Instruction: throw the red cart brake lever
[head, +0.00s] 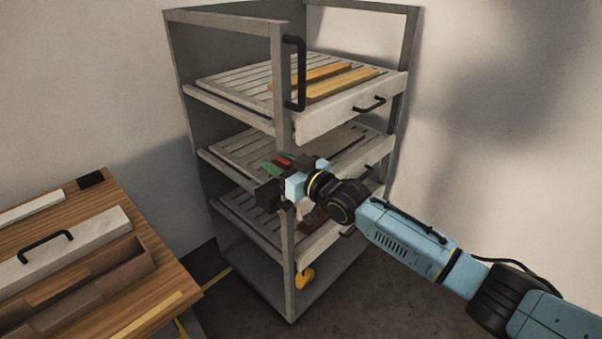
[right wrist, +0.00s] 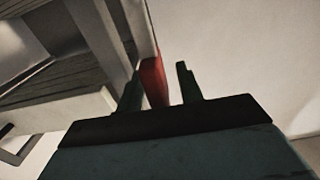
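The cart (head: 285,215) is a grey metal rack with slatted tray shelves, standing against the wall. The red brake lever (head: 284,160) is at its front post, partly hidden by my right gripper (head: 281,168). In the right wrist view the red lever (right wrist: 153,82) stands between the two dark green fingers of my right gripper (right wrist: 160,88). The fingers are apart. The lever is close to the left finger, and I cannot tell whether they touch; a gap shows on its right side. My left gripper is not in view.
Orange wooden strips (head: 342,82) lie on the upper tray. A black vertical handle (head: 295,73) is on the cart's post. A yellow piece (head: 305,277) is low on the cart. A wooden table (head: 177,272) with boxes stands at left. Floor at lower right is clear.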

